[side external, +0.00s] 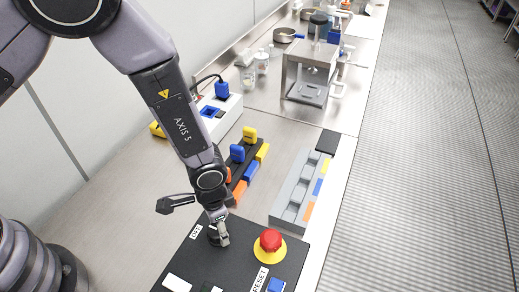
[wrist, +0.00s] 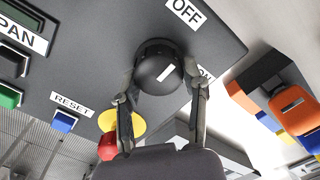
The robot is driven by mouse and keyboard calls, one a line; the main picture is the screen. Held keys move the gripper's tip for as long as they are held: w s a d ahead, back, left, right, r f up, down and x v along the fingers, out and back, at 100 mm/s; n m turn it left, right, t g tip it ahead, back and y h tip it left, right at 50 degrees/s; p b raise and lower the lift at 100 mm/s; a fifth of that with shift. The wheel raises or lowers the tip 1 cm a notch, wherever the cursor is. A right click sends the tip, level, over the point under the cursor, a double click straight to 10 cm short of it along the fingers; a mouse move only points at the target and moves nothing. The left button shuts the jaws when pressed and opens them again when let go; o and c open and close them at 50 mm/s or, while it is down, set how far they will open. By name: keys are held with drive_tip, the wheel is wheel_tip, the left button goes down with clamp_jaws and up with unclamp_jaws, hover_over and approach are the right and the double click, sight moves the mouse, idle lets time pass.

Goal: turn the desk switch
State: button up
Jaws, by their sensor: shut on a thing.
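The desk switch is a round black knob (wrist: 158,68) with a white mark, on a dark control panel (wrist: 90,40). White OFF and ON labels are beside it in the wrist view. My gripper (wrist: 160,92) has its two fingers around the knob, one on each side, and is shut on it. In the side external view my gripper (side external: 219,232) reaches down to the panel (side external: 250,240) near its upper left, and its fingers mostly hide the knob. One label (side external: 195,232) shows left of the gripper.
A red mushroom button (side external: 270,240) on a yellow base stands right of my gripper. A blue RESET button (side external: 276,285) is near the panel's front. Behind are a grey slotted tray (side external: 290,195) and coloured blocks (side external: 240,155). Bare bench lies left of the blocks.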

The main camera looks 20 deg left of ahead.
drive_tip(key=shift+w, duration=0.1)
idle(0.4)
drive_tip(key=o, duration=1.2)
drive_tip(key=shift+c, duration=0.2)
wheel_tip(320, 180, up, 12)
